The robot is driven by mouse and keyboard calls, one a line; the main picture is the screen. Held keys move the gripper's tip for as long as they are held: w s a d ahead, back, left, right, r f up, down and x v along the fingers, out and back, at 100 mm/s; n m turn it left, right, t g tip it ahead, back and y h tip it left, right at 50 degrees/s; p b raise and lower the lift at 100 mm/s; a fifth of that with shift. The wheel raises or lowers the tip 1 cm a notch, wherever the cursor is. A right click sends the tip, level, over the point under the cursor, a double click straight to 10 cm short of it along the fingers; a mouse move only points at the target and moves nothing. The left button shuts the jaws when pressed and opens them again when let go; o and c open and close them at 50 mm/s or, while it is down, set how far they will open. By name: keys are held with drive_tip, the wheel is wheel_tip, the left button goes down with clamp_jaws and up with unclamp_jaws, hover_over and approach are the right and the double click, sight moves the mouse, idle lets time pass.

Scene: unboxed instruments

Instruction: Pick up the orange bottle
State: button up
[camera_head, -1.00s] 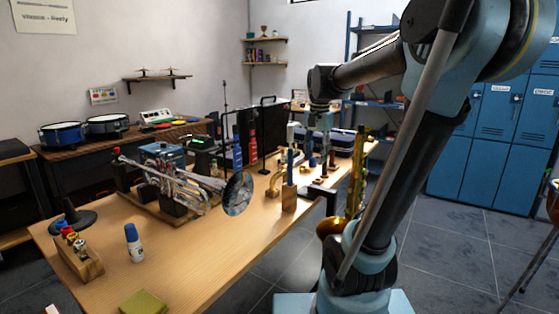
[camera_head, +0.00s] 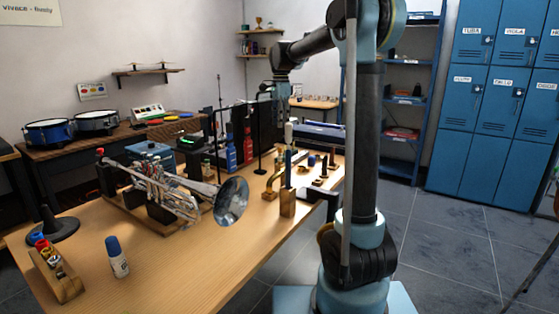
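I cannot make out a clearly orange bottle. A reddish bottle (camera_head: 248,149) stands near the back of the wooden workbench (camera_head: 225,262), beside a blue bottle (camera_head: 231,156). A white bottle with a blue cap (camera_head: 118,258) stands upright at the front left. A small wooden rack (camera_head: 64,281) with red- and yellow-topped items is left of it. My gripper (camera_head: 272,92) hangs above the far part of the bench, to the right of and higher than the reddish bottle in the picture. It is small and dark, so its fingers are unclear.
A silver trumpet (camera_head: 180,193) on a stand fills the bench's middle left, its bell (camera_head: 231,201) facing front. Wooden blocks and small tools crowd the far right. The front middle of the bench is clear.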

sight(280, 165)
wheel_tip(280, 165, down, 16)
drive_tip(key=shift+a+f, duration=0.1)
drive_tip(key=shift+f, duration=0.15)
clamp_jaws()
idle(0.6)
